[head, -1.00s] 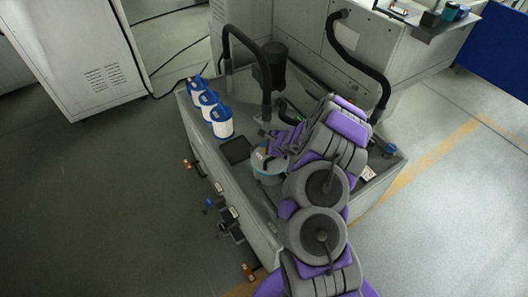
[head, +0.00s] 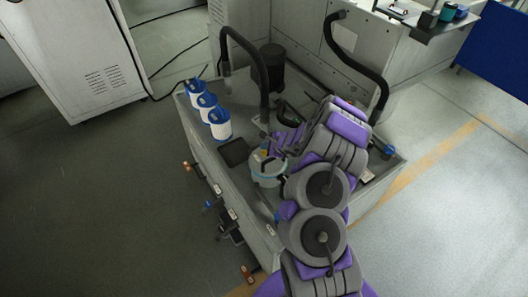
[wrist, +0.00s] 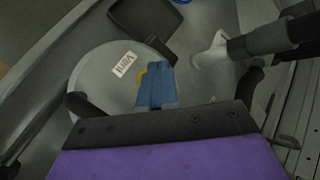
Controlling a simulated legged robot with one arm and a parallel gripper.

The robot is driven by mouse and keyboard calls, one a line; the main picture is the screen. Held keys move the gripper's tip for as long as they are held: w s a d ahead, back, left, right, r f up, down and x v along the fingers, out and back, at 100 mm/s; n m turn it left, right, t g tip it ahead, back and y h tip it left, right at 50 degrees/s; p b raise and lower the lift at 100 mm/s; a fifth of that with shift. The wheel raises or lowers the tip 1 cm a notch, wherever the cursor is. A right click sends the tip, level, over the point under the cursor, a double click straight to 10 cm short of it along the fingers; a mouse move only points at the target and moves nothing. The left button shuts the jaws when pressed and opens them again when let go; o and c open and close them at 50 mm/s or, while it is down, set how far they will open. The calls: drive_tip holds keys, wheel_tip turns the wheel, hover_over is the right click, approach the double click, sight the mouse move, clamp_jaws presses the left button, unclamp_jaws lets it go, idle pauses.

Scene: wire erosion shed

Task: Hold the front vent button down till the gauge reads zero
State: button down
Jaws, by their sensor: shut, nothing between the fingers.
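A grey round canister (head: 268,175) stands in the open tray. Its lid (wrist: 105,68) fills the middle of the wrist view and bears a small white label (wrist: 124,64) that seems to read VENT. A bit of yellow (wrist: 142,74), perhaps the button, shows at the edge of my fingers beside the label; most of it is hidden. My gripper (wrist: 156,84) has its blue fingers shut and empty, over the lid at the yellow part. I cannot tell whether they touch or press it. In the head view my gripper (head: 268,152) is above the canister, partly hidden. I see no readable gauge.
White and blue cylinders (head: 219,124) stand along the tray's left edge. Black hoses (head: 262,85) arch over the tray (head: 250,215). A dark pad (head: 234,152) lies left of the canister. Cabinets stand behind; the floor at left is open.

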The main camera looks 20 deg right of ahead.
drive_tip(key=shift+d, duration=0.3)
drive_tip(key=shift+a, duration=0.6)
drive_tip(key=shift+d+f, duration=0.15)
drive_tip(key=shift+d, duration=0.3)
drive_tip(key=shift+f+b, duration=0.25)
drive_tip(key=shift+b, duration=0.1)
drive_tip(key=shift+a, duration=0.1)
drive_tip(key=shift+a, duration=0.1)
drive_tip(key=shift+f, duration=0.15)
